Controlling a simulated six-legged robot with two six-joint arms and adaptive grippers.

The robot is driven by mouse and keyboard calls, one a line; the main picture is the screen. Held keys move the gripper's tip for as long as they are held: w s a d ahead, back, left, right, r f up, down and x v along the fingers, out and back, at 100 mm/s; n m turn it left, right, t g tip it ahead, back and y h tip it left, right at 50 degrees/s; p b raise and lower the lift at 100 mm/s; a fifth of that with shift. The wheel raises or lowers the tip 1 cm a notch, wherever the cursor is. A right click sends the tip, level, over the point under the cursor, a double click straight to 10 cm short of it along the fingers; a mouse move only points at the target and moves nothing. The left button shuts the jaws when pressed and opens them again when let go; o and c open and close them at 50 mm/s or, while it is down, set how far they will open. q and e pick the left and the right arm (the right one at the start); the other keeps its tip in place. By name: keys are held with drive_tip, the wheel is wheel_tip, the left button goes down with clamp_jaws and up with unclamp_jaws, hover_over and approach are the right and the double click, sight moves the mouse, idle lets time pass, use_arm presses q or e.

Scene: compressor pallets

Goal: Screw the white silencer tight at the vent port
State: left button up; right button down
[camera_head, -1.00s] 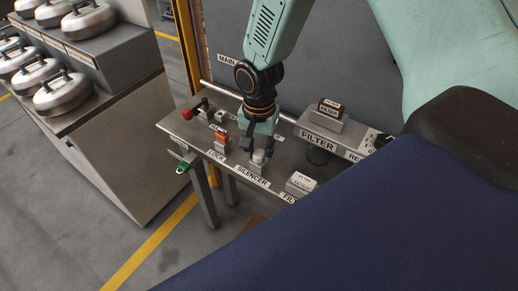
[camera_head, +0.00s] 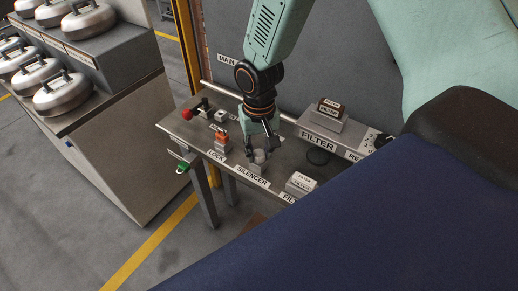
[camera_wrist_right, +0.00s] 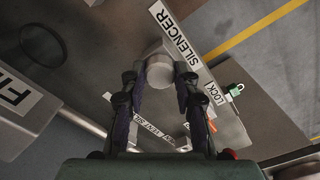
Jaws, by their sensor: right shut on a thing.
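The white silencer (camera_head: 259,156) is a short pale cylinder at a small grey block behind the SILENCER label on the bench. My right gripper (camera_head: 262,152) comes down from above, with its fingers on either side of the silencer. In the right wrist view, the round end of the silencer (camera_wrist_right: 160,72) shows between the two dark fingertips (camera_wrist_right: 158,78), and the gripper is shut on it. I cannot make out the vent port, or whether the silencer is seated in a thread. My left gripper is not in view.
An orange lock piece (camera_head: 222,139) stands left of the gripper, with a red knob (camera_head: 187,114) farther left. A FILTER box (camera_head: 300,184) is to the right, and a raised FILTER shelf (camera_head: 318,136) stands behind it. A green padlock (camera_head: 182,168) hangs at the bench's left edge.

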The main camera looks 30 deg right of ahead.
sight(259, 153)
drive_tip(key=shift+r, duration=0.1)
idle(0.3)
drive_tip(key=shift+r+p, duration=1.45)
drive_tip(key=shift+p, duration=0.35)
drive_tip(key=shift+r+p, duration=0.75)
drive_tip(key=shift+p, duration=0.1)
